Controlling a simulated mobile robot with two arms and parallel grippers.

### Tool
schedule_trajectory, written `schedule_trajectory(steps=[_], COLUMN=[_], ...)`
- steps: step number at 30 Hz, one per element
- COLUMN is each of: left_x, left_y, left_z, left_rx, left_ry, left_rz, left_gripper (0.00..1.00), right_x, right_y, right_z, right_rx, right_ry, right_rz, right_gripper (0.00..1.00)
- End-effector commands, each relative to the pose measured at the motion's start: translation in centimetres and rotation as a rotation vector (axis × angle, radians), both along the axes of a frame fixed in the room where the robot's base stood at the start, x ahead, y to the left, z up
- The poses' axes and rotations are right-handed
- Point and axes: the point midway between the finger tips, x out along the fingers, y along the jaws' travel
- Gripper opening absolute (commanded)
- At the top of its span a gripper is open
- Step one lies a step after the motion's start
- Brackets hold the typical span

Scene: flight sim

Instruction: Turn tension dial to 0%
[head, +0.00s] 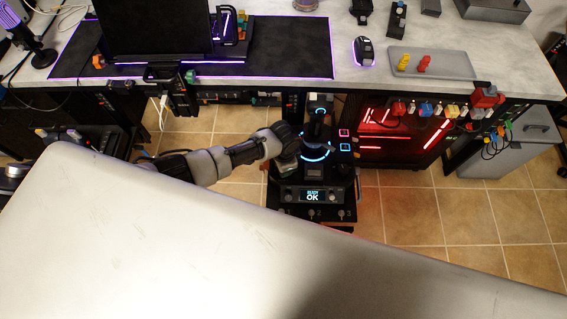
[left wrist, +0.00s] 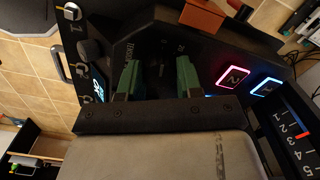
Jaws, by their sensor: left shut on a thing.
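A label starting "TENS" shows beside the left finger. The dial is dark on dark, so its pointer and setting cannot be read. My right gripper is not in view.
Pink and blue lit square buttons (left wrist: 233,78) sit right of the fingers, and a numbered scale (left wrist: 298,132) with a red mark lies at the right edge. The desk (head: 350,65) carries a mouse and a tray (head: 434,62). A pale surface close up hides the lower head view.

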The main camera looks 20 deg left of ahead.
Motion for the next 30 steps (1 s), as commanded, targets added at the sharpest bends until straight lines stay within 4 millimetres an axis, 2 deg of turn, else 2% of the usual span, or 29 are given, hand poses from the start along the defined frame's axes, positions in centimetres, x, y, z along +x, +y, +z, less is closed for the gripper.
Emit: schedule_trajectory(steps=[14,15,19,26,30], left_x=[0.07,0.07,0.05,0.04,0.06], left_y=[0.04,0.04,0.03,0.01,0.02], left_z=[0.05,0.05,0.05,0.03,0.67], left_rx=[0.001,0.001,0.001,0.001,0.000], left_ry=[-0.001,-0.001,-0.001,-0.001,-0.001], left_rz=[0.013,0.013,0.013,0.012,0.012], left_gripper=[0.11,0.40,0.59,0.60,0.60], right_x=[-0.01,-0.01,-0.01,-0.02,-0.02], right_y=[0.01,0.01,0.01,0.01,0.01], right_z=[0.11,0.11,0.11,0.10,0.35], right_rx=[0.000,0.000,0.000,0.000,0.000], right_ry=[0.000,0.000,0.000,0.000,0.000], right_rz=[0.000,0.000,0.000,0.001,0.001], right_gripper=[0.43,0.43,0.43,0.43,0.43])
